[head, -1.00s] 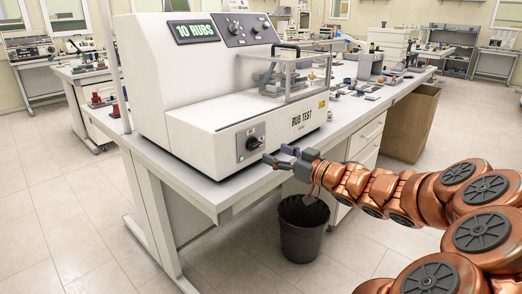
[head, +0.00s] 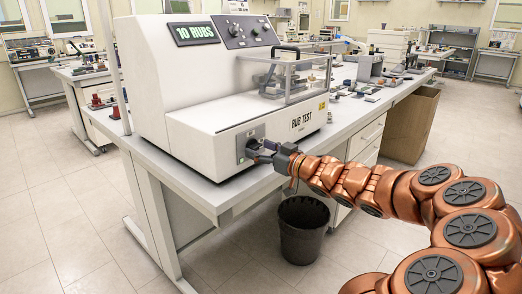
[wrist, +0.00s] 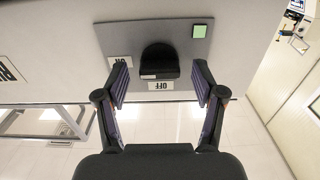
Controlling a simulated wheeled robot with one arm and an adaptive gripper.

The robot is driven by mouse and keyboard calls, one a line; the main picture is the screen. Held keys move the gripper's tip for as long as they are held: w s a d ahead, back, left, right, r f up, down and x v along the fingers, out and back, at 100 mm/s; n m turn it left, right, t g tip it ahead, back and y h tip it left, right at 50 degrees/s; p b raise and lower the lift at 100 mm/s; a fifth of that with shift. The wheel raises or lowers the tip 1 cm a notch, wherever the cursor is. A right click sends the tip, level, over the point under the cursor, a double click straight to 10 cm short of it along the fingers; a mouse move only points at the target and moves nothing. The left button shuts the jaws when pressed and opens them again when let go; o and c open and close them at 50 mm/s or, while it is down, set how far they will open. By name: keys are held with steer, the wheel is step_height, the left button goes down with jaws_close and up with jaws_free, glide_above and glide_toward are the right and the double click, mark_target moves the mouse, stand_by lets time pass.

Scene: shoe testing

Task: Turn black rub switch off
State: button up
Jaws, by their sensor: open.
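The black rub switch (wrist: 160,58) is a dark knob on a grey plate (wrist: 118,38) on the front of the rub test machine. In the wrist view an ON label (wrist: 120,61) and an OFF label (wrist: 160,86) show upside down beside it. A green square (wrist: 199,31) is on the same plate. My gripper (wrist: 161,76) is open, with one finger on each side of the knob and visible gaps between. In the head view my gripper (head: 256,152) is at the plate and hides most of the knob.
The white rub test machine (head: 190,135) stands on a bench (head: 215,194); its display reads 10 RUBS. A clear cover (head: 308,80) is on top. A black bin (head: 303,240) stands on the floor below my arm, and a cardboard box (head: 412,125) is farther back.

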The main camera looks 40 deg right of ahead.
steer(key=shift+c, duration=0.4)
steer(key=c, duration=1.1)
steer(key=shift+o, duration=0.2)
steer(key=shift+f+n+b, duration=0.15)
steer(key=shift+n+b, duration=1.05)
steer(key=shift+b, duration=0.1)
steer(key=n+b, duration=0.6)
steer(key=shift+f+n, duration=0.15)
steer(key=shift+n, duration=0.15)
steer(key=n+b, duration=0.4)
steer(key=shift+n, duration=0.3)
steer(key=n+b, duration=0.4)
steer(key=shift+r+n, duration=0.25)
steer(key=shift+n, duration=0.05)
